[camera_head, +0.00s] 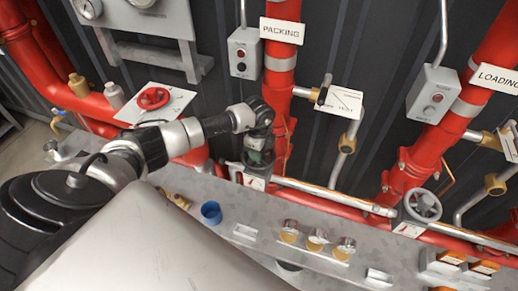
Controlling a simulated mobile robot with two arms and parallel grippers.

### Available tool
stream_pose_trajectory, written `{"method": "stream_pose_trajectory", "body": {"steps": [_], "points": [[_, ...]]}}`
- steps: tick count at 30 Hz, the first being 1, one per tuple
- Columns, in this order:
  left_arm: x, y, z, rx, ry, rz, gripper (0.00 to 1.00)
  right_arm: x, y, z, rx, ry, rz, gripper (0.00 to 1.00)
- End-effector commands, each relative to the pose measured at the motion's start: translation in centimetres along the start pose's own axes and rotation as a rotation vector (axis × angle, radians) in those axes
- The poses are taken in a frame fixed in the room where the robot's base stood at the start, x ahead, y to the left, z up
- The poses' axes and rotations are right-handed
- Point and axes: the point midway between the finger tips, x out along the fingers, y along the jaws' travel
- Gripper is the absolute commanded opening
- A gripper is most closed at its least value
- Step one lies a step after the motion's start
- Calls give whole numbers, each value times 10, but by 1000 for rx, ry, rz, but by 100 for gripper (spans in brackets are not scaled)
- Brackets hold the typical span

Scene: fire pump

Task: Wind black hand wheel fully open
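My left arm reaches in from the left, and its gripper (258,160) points down at the foot of the red pipe under the PACKING sign. The gripper is small and dark here, and I cannot tell whether its fingers are open or shut. No black hand wheel shows clearly; the arm's end covers the spot in front of that pipe, so a wheel there would be mostly hidden. A grey-rimmed hand wheel (422,205) sits at the right, apart from the gripper. A red hand wheel (152,97) sits on a white plate at the upper left. My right gripper is not in view.
A metal ledge (330,240) runs along the front with a blue cup-like part (211,212) and several brass-and-silver fittings. Red pipes, a grey switch box (245,52) and a gauge plate (341,101) stand close around the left gripper. Another switch box (433,94) is at the right.

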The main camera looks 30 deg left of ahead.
Motion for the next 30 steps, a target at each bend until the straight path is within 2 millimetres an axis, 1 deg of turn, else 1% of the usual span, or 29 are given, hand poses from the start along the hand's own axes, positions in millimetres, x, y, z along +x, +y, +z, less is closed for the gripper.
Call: {"method": "stream_pose_trajectory", "body": {"steps": [2,4,12,14,16,19,26,27,30], "points": [[-1,0,2,-17,-4,1,1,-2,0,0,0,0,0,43],[-2,0,2,-77,-4,2,1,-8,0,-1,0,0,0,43],[-4,1,2,-489,-5,3,1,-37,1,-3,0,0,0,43],[-3,0,2,-566,-4,3,1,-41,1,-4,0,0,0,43],[1,0,2,-638,-3,1,1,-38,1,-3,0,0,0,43],[1,0,2,-694,-4,0,1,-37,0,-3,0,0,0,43],[1,0,2,-701,-4,-1,1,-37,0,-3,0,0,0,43],[1,0,2,-701,-4,-1,45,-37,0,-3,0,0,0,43],[0,-1,2,-699,-3,-1,58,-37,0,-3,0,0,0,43]]}}
